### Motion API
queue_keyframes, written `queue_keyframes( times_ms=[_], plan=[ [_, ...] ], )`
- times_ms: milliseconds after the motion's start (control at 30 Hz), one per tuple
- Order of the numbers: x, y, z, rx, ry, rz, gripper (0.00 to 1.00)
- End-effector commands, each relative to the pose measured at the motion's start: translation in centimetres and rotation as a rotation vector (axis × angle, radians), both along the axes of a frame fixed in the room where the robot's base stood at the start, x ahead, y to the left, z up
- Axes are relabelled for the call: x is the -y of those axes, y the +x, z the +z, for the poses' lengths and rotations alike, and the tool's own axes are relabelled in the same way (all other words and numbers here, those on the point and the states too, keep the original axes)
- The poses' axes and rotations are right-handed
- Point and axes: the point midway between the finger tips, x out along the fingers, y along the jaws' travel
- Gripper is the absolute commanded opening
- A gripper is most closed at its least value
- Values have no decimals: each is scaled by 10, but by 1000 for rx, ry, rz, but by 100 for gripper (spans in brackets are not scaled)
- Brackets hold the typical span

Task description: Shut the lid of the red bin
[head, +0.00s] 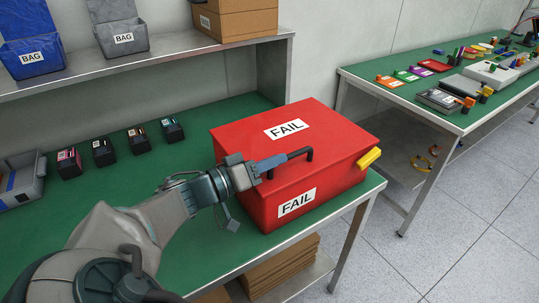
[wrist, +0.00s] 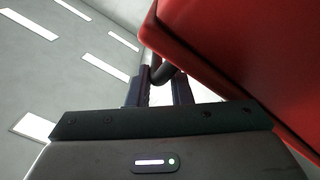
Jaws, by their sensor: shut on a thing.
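The red bin (head: 335,192) stands on the green bench top near its right end, with a white FAIL label on its front. Its red lid (head: 335,125), with another FAIL label, lies across the top, flat or nearly so. I cannot tell whether a small gap is left under its rim. A black bar handle (head: 309,153) is at the lid's front edge. My gripper (head: 286,160) is shut on this handle, coming from the left. In the wrist view the fingers (wrist: 165,88) sit around the dark handle (wrist: 170,72), below the red lid's edge (wrist: 205,65).
A yellow grip (head: 369,158) sticks out of the bin's right side. Several small dark boxes (head: 104,152) and a grey tray (head: 20,185) are on the bench to the left. A shelf (head: 180,62) with bins runs behind. Another bench (head: 455,118) stands at the right.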

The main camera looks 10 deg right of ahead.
Motion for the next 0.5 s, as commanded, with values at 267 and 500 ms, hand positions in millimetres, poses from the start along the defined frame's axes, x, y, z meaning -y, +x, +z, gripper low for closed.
queue_keyframes(
  times_ms=[267,500],
  plan=[
    [2,-2,0,-3,-2,-10,34],
    [1,-1,0,-2,0,-6,34]
  ],
)
